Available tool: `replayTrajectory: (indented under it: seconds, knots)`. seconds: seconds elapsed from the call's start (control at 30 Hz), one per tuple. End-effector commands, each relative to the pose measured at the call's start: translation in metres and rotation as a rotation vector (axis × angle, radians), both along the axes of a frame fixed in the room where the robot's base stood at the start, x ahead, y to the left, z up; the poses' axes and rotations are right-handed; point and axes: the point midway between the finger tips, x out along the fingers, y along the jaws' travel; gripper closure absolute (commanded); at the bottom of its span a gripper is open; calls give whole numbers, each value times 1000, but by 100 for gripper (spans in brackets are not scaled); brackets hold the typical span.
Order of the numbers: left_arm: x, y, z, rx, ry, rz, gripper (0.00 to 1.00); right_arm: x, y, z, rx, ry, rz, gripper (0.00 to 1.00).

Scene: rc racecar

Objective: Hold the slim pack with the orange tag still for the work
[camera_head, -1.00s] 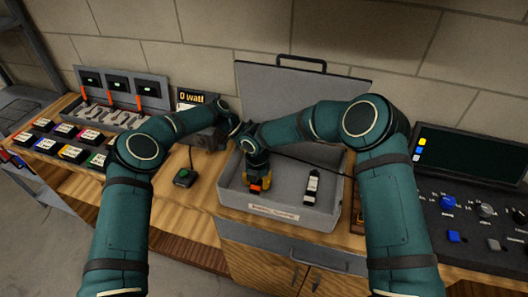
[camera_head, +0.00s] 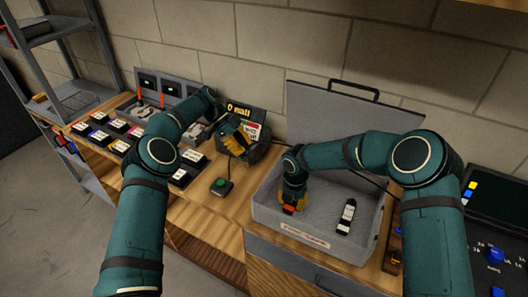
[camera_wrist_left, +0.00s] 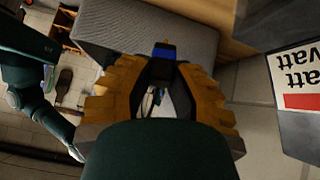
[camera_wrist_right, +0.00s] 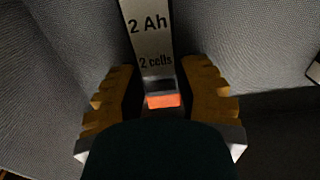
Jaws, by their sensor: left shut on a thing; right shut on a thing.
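The slim pack lies in the grey open box. In the right wrist view, its pale label (camera_wrist_right: 149,35) reads "2 Ah" and "2 cells", and its orange tag (camera_wrist_right: 163,101) sits between my right fingers. My right gripper (camera_head: 290,203) reaches down into the box's left part, shut on the pack at its orange end. In the head view it hides most of the pack. My left gripper (camera_head: 237,138) is raised left of the box, beside the watt meter. It is shut on a small blue-ended piece (camera_wrist_left: 165,50), mostly hidden by the fingers.
A black-and-white pack (camera_head: 347,216) lies apart, right of my right gripper, in the box (camera_head: 306,240). A dark device with a green button (camera_head: 221,186) stands left of the box. Several labelled packs (camera_head: 116,126) cover the left bench. A control console (camera_head: 490,255) is at right.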

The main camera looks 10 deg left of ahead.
Motion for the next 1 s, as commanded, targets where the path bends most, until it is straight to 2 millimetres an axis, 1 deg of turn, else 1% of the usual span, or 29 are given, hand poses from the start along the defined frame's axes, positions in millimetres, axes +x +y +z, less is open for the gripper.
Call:
replayTrajectory:
  seconds: [0.03,0.23,0.37,0.63,0.67,0.7,0.73,1.0]
  knots:
    - [2,7,8,50,-12,-2,97,-1,0,-2,0,1,0,100]
    - [4,28,14,177,-24,-1,97,-1,0,-2,0,2,0,100]
    - [5,33,16,207,-27,0,97,-1,0,-2,0,2,0,100]
    - [5,33,16,212,-28,-1,97,-1,0,-2,0,2,0,100]
    - [5,33,16,212,-28,-1,97,-1,0,-2,0,2,0,53]
    - [5,33,16,212,-28,-1,97,-1,0,-1,0,2,0,39]
    - [5,33,16,211,-27,-1,97,-1,0,-1,0,2,0,36]
    - [5,33,16,211,-27,-1,98,0,0,0,0,0,0,36]
